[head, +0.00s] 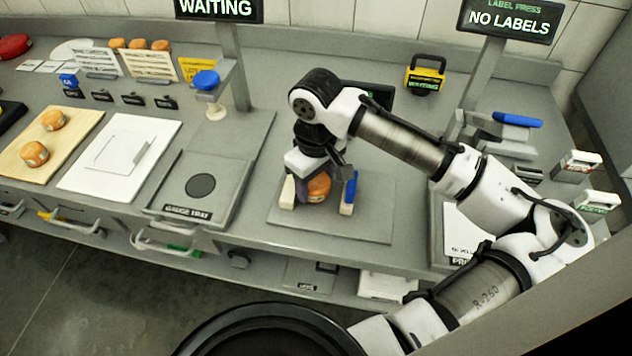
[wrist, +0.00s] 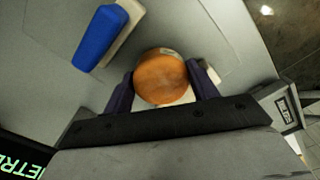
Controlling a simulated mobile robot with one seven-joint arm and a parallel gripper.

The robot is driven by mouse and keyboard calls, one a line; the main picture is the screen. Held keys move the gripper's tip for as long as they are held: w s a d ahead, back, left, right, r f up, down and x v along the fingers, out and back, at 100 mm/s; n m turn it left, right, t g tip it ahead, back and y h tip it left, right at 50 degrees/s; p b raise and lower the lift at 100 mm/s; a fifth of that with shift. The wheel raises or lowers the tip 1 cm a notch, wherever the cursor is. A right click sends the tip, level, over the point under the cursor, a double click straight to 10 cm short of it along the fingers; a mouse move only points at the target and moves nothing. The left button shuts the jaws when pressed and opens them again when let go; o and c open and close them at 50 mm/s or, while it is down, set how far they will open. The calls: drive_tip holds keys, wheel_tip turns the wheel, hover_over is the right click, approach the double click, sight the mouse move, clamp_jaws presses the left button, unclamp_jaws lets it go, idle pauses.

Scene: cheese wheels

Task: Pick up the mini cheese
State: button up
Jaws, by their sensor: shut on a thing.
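An orange mini cheese (head: 319,187) is between the dark fingers of my gripper (head: 317,194), over a grey plate (head: 370,222) on the middle bench. In the wrist view the cheese (wrist: 160,79) fills the gap between both fingers of my gripper (wrist: 161,84), which is shut on it. A pale patch shows on its rim. I cannot tell whether it touches the plate. Two more mini cheeses (head: 53,119) (head: 35,153) sit on a wooden board (head: 70,143) at the left.
A blue-topped cream block (head: 349,190) stands close right of my gripper, and a cream block (head: 288,190) close left. The empty gauge tray (head: 219,204) and a white board (head: 90,180) lie farther left. A yellow-black device (head: 425,75) stands behind. Several orange cheeses (head: 138,44) sit at the back left.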

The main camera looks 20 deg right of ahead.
sight(317, 181)
wheel_tip(317, 181, up, 19)
drive_tip(key=b, duration=0.2)
drive_tip(key=shift+r, duration=0.15)
